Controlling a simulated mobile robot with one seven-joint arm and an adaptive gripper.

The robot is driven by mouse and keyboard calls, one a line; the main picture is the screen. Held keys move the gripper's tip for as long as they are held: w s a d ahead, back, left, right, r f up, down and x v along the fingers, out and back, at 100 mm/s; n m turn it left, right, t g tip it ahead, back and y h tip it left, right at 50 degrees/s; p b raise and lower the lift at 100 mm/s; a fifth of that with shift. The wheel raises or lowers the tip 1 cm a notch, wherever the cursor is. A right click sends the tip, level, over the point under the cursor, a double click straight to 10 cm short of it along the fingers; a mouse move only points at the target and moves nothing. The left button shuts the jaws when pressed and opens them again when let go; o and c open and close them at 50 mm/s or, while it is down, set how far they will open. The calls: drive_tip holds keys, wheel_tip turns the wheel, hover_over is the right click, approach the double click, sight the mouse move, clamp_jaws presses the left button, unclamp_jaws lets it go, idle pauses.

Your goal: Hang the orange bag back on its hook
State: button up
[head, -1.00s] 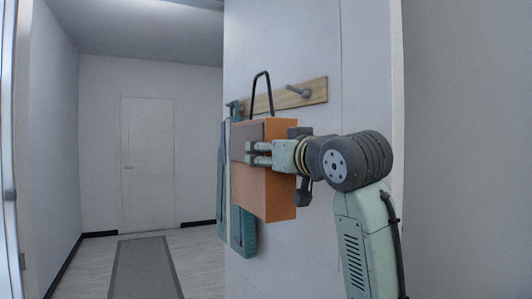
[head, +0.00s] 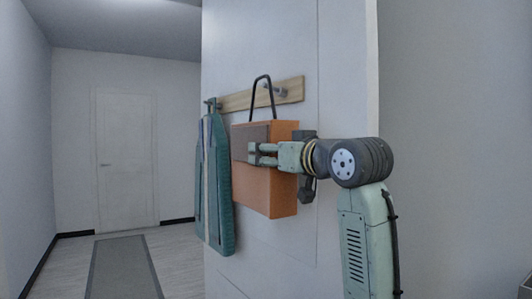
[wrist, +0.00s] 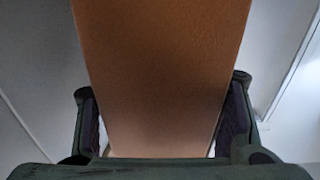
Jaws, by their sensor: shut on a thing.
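The orange bag (head: 268,190) is a boxy bag with a darker flap and a black loop handle (head: 262,90) standing up from its top. My gripper (head: 256,154) is shut on the bag's upper body, its fingers on the sides. In the wrist view the bag (wrist: 160,70) fills the middle, between the two fingers (wrist: 165,125). The wooden hook rail (head: 240,100) is on the white panel behind the bag. Its right hook (head: 280,91) shows just right of the handle loop. I cannot tell whether the loop touches that hook.
A green-blue item (head: 216,190) hangs from the rail's left hook (head: 211,103), left of the bag. The white panel (head: 330,80) stands close behind the bag. A hallway with a grey runner (head: 123,266) and a white door (head: 126,160) lies open at left.

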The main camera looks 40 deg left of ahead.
drive_tip(key=shift+w+d+f, duration=0.2)
drive_tip(key=shift+w+d, duration=0.1)
drive_tip(key=shift+w, duration=0.35)
drive_tip(key=shift+w+d+f, duration=0.2)
drive_tip(key=shift+w+d, duration=0.1)
drive_tip(key=shift+w, duration=0.35)
drive_tip(key=o, duration=1.5)
drive_tip(key=shift+o, duration=0.2)
drive_tip(key=shift+w+d, duration=0.1)
drive_tip(key=shift+w, duration=0.05)
drive_tip(key=v, duration=0.7)
drive_tip(key=shift+s+d, duration=0.3)
drive_tip(key=shift+s, duration=0.15)
drive_tip(key=shift+f, duration=0.1)
